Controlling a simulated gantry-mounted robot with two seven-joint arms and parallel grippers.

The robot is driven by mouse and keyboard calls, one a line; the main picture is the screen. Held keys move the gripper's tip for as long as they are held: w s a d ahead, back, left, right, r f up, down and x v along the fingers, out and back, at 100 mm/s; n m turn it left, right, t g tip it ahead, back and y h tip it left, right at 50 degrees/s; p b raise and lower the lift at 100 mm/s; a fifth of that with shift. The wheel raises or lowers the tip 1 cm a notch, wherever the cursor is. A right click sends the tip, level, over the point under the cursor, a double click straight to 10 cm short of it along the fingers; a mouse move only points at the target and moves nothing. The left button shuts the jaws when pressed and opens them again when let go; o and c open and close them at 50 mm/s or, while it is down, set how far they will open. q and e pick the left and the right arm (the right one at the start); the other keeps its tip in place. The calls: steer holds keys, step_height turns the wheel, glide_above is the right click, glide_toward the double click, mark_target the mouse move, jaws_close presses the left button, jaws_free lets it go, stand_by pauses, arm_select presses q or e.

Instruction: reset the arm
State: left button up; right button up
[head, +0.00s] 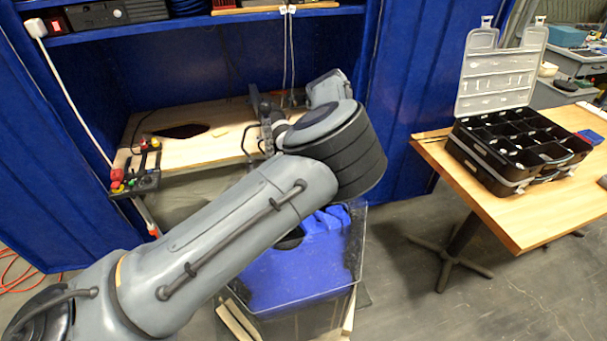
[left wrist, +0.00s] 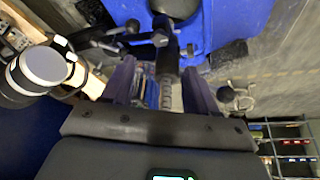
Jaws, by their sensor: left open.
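My left arm (head: 215,225) comes in from the lower left of the head view and reaches over the blue-covered tank (head: 302,268) toward the wooden bench. Its far end is bent behind the large dark joint, so the gripper is mostly hidden there. In the left wrist view my left gripper (left wrist: 157,75) is open, its two fingers apart. A dark ribbed rod (left wrist: 166,82) shows between the fingers; I cannot tell whether it touches them. My right arm and right gripper are not in view.
A wooden bench (head: 215,145) stands in a blue-walled alcove, with a small control box (head: 137,183) at its left corner. An open black organizer case (head: 518,148) lies on the wooden table (head: 465,190) at right. Grey floor (head: 400,300) between tank and table is clear.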

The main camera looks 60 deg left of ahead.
arm_select(q)
steer(key=shift+r, duration=0.3)
